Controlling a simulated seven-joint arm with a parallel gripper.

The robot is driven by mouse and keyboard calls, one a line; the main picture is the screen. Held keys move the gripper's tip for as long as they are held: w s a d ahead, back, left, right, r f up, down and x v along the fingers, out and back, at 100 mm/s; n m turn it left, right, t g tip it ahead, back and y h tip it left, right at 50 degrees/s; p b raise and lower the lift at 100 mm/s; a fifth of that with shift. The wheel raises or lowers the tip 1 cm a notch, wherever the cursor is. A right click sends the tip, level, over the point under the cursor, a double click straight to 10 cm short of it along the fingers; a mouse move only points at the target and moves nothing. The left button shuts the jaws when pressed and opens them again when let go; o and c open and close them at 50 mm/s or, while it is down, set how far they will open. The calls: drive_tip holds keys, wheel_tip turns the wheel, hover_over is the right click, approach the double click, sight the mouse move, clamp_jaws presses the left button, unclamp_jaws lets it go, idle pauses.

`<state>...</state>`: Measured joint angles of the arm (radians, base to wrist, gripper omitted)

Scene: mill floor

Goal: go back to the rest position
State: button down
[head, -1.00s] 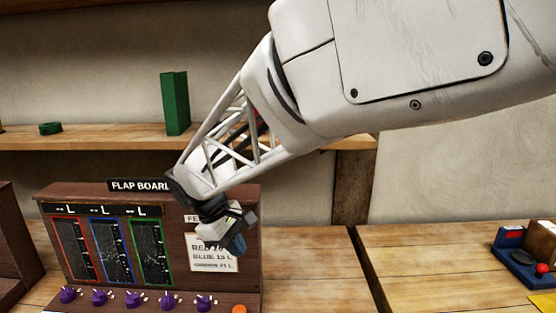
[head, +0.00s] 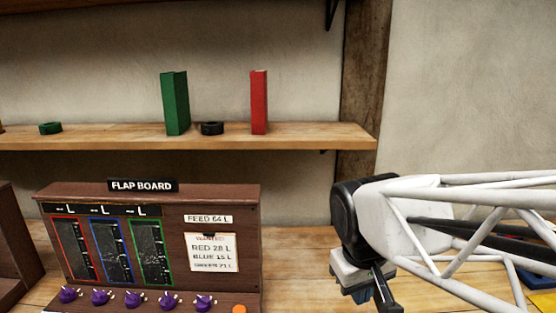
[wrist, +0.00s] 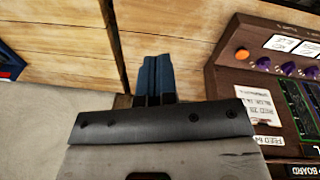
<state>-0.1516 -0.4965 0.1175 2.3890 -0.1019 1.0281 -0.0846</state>
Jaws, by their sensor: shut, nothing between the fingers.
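My gripper (head: 364,294) hangs at the right of the flap board in the head view, pointing down over the wooden table, apart from the board. In the wrist view its two dark blue fingers (wrist: 156,72) are pressed together with nothing between them. Its fingertips in the head view are small and partly covered by the wrist. The flap board (head: 222,263) is a brown wooden panel with red, blue and green framed gauges, a notice and several purple knobs. It also shows in the wrist view (wrist: 222,105), turned about.
A shelf (head: 290,138) behind holds a green block (head: 175,103), a red block (head: 259,101), a black ring (head: 212,128) and a green ring (head: 50,128). An orange button (head: 239,309) is on the board's front. A yellow item (head: 543,301) lies at the lower right.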

drive_tip(key=s+d+f+m+t, duration=0.1)
drive_tip(key=s+d+m, duration=0.2)
drive_tip(key=s, duration=0.3)
drive_tip(key=shift+s+d+f+y, duration=0.35)
drive_tip(key=shift+d+y, duration=0.05)
drive_tip(key=shift+d, duration=0.3)
drive_tip(key=shift+w, duration=0.1)
idle(2.7)
